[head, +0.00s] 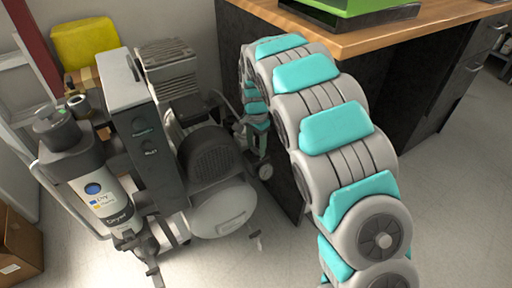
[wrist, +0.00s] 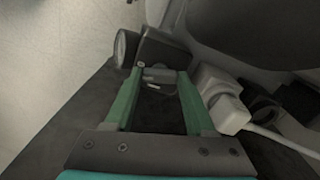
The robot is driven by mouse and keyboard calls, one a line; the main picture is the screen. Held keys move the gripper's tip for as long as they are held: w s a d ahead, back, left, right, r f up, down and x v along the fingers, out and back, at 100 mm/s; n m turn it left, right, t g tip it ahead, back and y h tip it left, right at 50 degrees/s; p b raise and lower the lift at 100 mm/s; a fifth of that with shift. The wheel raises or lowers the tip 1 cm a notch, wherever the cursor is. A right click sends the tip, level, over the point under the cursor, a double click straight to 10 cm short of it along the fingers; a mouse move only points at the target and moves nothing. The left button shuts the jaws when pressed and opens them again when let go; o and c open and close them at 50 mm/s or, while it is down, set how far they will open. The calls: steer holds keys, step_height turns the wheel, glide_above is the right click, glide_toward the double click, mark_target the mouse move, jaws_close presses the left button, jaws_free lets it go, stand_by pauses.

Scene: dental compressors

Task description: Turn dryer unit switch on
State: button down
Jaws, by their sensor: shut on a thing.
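The dryer unit shows in the head view as a grey cylinder with a "Dryer" label (head: 97,195), beside a tall dark panel (head: 150,140) with two small round marks. I cannot make out which part is its switch. In the head view my gripper is mostly hidden behind my arm, at the right side of the compressor (head: 212,165). In the wrist view my gripper (wrist: 160,76) has its two green fingers on either side of a small grey piece (wrist: 160,75), shut on it at the tips. The piece's full shape is hidden.
A wooden-topped desk (head: 400,25) with dark sides stands right beside my arm. A white plug-like block with a cable (wrist: 228,113) is close to the right finger. A round dark part (wrist: 126,46) lies beyond the left finger. A cardboard box (head: 20,248) stands at lower left.

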steer(key=n+b, duration=0.1)
steer(key=n, duration=0.2)
steer(key=shift+n, duration=0.3)
steer(key=n+b, duration=0.1)
steer(key=n, duration=0.2)
steer(key=shift+n, duration=0.3)
steer(key=n, duration=0.3)
steer(key=shift+n+b, duration=0.35)
steer(key=shift+n, duration=0.05)
steer(key=shift+w+n, duration=0.1)
steer(key=shift+n, duration=1.9)
steer(key=shift+r, duration=0.1)
steer(key=shift+c, duration=1.2)
jaws_free()
